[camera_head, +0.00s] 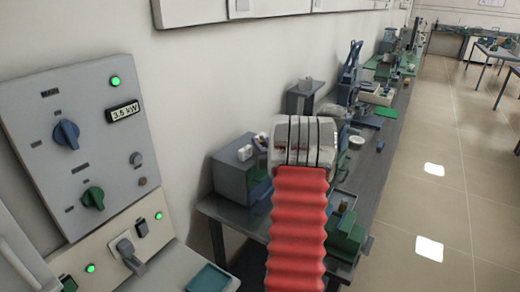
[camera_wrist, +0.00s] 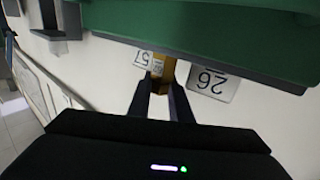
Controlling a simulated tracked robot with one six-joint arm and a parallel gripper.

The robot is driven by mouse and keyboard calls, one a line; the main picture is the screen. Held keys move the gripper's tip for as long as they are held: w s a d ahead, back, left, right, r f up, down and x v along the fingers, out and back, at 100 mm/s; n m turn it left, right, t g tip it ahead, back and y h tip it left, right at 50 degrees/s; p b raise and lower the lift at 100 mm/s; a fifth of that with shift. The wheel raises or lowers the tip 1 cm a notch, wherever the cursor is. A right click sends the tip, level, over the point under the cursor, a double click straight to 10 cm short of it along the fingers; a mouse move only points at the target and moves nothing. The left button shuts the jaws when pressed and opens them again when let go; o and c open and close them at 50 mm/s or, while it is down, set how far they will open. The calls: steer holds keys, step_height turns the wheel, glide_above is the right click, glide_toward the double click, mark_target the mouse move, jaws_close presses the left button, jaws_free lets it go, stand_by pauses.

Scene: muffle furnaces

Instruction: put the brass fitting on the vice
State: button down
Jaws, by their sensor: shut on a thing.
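In the wrist view my gripper (camera_wrist: 161,92) has its two dark fingers on either side of the brass fitting (camera_wrist: 167,71), a small yellow-brown piece, and is shut on it. A large green body with a dark lower edge, which looks like the vice (camera_wrist: 205,25), fills the top of the wrist view, close to the fitting. I cannot tell whether they touch. In the head view the green vice (camera_head: 346,236) stands on the near end of the bench, just right of my red arm. My arm hides the gripper and the fitting there.
The grey bench (camera_head: 372,185) runs away along the wall with several instruments on it. A grey-blue box (camera_head: 238,178) sits at its near left corner. A control panel (camera_head: 85,140) stands at the left. The tiled floor (camera_head: 440,190) at the right is clear. Number plates (camera_wrist: 213,82) show in the wrist view.

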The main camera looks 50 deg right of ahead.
steer(key=shift+r, duration=0.15)
step_height(320, 180, up, 10)
steer(key=shift+f, duration=0.1)
stand_by(0.4)
stand_by(0.5)
